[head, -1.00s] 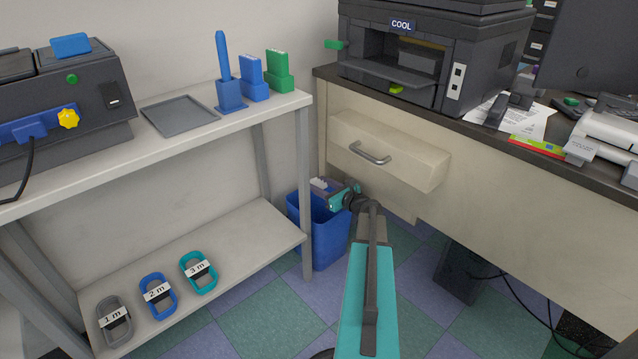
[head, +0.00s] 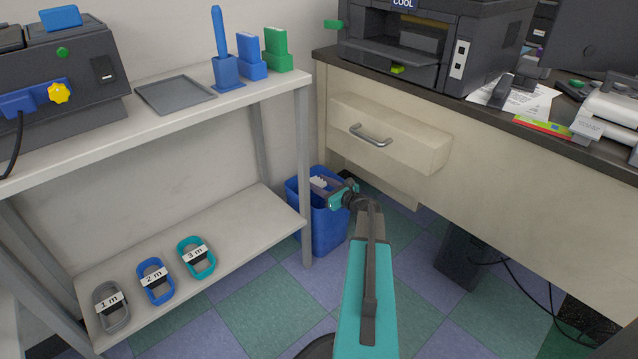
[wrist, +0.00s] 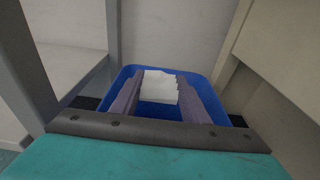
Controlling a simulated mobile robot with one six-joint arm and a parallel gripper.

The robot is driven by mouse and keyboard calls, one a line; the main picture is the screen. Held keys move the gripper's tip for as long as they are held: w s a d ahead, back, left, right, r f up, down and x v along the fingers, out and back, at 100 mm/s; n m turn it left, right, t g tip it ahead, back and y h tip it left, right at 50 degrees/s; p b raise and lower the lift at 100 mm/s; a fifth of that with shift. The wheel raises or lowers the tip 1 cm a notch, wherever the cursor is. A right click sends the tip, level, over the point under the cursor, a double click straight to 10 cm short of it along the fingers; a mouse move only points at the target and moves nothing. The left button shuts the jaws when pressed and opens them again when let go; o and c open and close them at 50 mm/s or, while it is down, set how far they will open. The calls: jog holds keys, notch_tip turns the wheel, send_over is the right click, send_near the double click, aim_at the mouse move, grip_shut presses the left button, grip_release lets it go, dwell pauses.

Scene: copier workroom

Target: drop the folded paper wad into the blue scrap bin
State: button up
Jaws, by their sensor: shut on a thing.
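The white folded paper wad (wrist: 160,86) is between the two fingers of my gripper (wrist: 161,97) in the wrist view. My gripper is shut on it. The blue scrap bin (head: 329,232) stands on the floor between the shelf unit and the desk. In the head view my gripper (head: 322,186) is at the bin's mouth, with a little of the white wad showing at its tip. In the wrist view the bin's blue rim (wrist: 208,88) surrounds the fingers and the wad. I cannot tell how far below the rim the wad is.
A shelf leg (head: 304,180) stands close at the bin's left. The desk's drawer (head: 390,135) juts out above and right of the bin. The lower shelf (head: 235,243) holds several labelled cable coils. A printer (head: 430,45) sits on the desk.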

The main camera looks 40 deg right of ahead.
dwell(0.4)
jog(key=o, duration=1.5)
jog(key=s+r+p, duration=0.2)
jog(key=s+p, duration=0.2)
jog(key=s, duration=0.9)
jog(key=shift+s+a, duration=0.3)
jog(key=shift+a, duration=0.1)
jog(key=shift+s, duration=0.1)
